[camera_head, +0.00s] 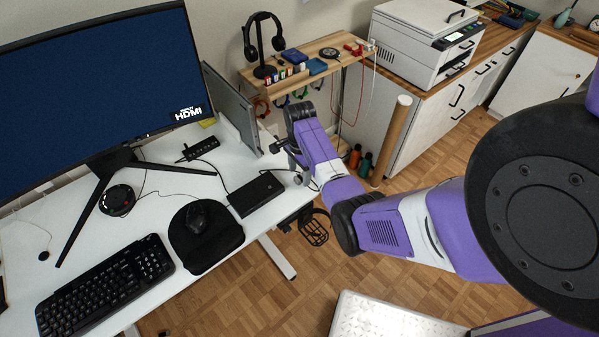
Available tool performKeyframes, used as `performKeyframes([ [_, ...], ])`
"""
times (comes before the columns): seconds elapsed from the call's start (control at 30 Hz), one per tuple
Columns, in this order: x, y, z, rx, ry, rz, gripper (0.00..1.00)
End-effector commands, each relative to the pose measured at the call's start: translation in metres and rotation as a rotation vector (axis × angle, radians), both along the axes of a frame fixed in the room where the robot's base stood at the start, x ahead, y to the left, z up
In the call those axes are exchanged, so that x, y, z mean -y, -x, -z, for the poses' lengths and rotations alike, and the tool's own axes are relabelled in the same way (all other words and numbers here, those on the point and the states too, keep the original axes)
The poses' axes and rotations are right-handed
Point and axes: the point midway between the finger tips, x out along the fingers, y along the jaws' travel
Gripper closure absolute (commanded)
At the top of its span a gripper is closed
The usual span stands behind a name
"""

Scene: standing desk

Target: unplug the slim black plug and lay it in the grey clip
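My gripper (281,148) is at the right end of the white desk (232,163), below my purple wrist. It is small and partly hidden by my wrist, so its opening and anything in it cannot be made out. A black power strip or hub (200,148) lies at the back of the desk, left of my gripper, with a dark cable beside it. A black box (255,193) with a thin cable lies near the desk's right front edge. I cannot pick out the slim black plug or the grey clip for certain.
A large monitor (90,80) stands on the left. A keyboard (105,285), a mouse (197,218) on a black mat and a round black device (117,200) are in front. A wooden shelf (320,50) with a headphone stand, and a cardboard tube (391,138), stand beyond my arm.

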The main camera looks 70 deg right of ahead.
Motion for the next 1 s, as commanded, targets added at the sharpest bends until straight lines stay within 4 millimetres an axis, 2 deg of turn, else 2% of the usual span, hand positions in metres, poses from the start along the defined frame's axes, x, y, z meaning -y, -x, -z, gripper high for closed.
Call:
performKeyframes([
  [0.27, 0.0, -0.001, -0.004, 0.001, 0.002, 0.0, 0.41],
  [0.7, 0.0, 0.0, -0.066, 0.003, 0.002, 0.0, 0.41],
  [1.0, 0.0, 0.001, -0.078, 0.0, 0.0, 0.0, 0.41],
])
